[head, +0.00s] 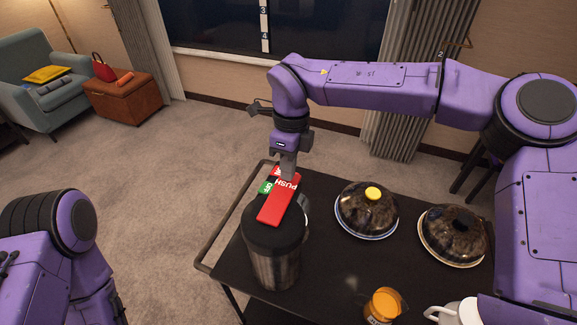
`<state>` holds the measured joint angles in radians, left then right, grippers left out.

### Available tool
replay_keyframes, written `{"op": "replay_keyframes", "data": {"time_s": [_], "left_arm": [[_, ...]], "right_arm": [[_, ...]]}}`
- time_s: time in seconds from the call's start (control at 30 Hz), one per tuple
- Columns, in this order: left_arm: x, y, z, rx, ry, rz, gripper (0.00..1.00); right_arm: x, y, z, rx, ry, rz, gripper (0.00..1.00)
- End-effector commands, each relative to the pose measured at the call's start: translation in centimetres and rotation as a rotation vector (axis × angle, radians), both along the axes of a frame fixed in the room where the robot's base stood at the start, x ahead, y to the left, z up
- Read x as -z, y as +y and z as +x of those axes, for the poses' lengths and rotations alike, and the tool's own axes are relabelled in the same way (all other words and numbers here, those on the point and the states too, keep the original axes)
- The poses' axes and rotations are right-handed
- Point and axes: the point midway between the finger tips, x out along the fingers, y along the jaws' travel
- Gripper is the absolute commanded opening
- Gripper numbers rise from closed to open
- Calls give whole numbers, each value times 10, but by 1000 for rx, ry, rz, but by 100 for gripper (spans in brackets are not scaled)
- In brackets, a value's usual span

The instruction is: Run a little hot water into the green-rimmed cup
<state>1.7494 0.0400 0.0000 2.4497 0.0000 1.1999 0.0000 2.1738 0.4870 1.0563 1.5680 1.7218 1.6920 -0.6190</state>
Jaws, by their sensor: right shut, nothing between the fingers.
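A dark, steel-bodied pump flask (273,266) stands upright near the left end of the black serving cart. On its lid is a red bar (276,207) marked PUSH, with a small green label (265,187) beside it. My right gripper (287,172) is shut and empty, pointing down at the far end of the red bar. I cannot tell whether its tips touch the bar. The green-rimmed cup cannot be made out; the flask hides part of the cart. My left gripper is out of view.
On the cart (330,270) stand two dark domed covers on plates, one with a yellow knob (367,209), one with a black knob (454,240). An orange-filled glass vessel (383,307) and a white handled vessel (459,312) are at the near edge. Carpet lies open at left.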

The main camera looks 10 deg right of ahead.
Motion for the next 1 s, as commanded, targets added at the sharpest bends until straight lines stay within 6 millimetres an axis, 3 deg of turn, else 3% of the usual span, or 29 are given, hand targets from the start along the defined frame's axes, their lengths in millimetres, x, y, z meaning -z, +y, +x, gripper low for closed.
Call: {"op": "replay_keyframes", "data": {"time_s": [0.03,0.1,0.17,0.2,0.5,0.7,1.0], "left_arm": [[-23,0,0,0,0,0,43],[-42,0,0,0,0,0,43],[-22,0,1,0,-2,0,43],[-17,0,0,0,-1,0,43],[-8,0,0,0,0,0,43],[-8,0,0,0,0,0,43],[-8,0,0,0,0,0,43]], "right_arm": [[-23,0,0,1,0,1,0],[-41,-1,0,2,0,2,0],[-39,-2,2,2,-5,1,0],[-49,-2,2,5,-7,1,0],[-113,-4,5,3,-4,0,0],[-126,-4,5,1,-2,1,0],[-127,-4,5,1,0,1,0]]}}
